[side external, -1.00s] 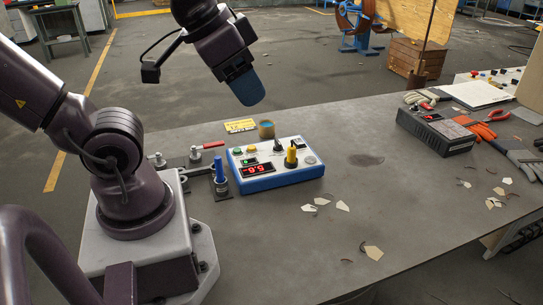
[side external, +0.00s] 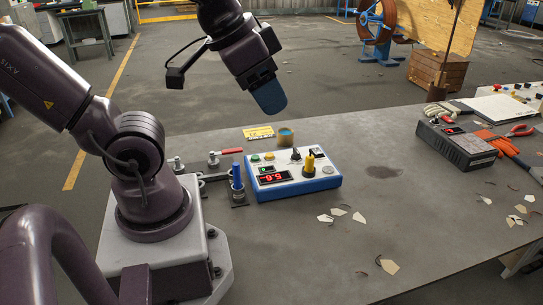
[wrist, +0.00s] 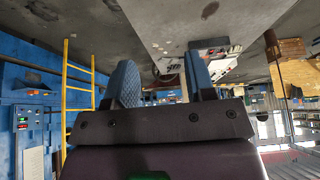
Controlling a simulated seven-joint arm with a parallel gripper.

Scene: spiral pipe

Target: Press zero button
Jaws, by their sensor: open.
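A white and blue control box (side external: 293,177) sits on the table in the side view. It has a green button (side external: 255,157), a yellow button (side external: 269,156), a black toggle, a yellow knob (side external: 310,162), a round grey button (side external: 327,169) and a red lit display (side external: 275,177). I cannot read which button is labelled zero. My gripper (side external: 270,100) hangs above and behind the box, tilted down and clear of it. In the wrist view my gripper (wrist: 162,78) has two blue fingers spread apart with nothing between them.
A blue-handled lever (side external: 237,178) and a red-handled clamp (side external: 231,151) stand left of the box. A small cup (side external: 285,138) and a yellow label (side external: 257,133) are behind it. A dark device (side external: 456,145) is at right. Paper scraps lie in front.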

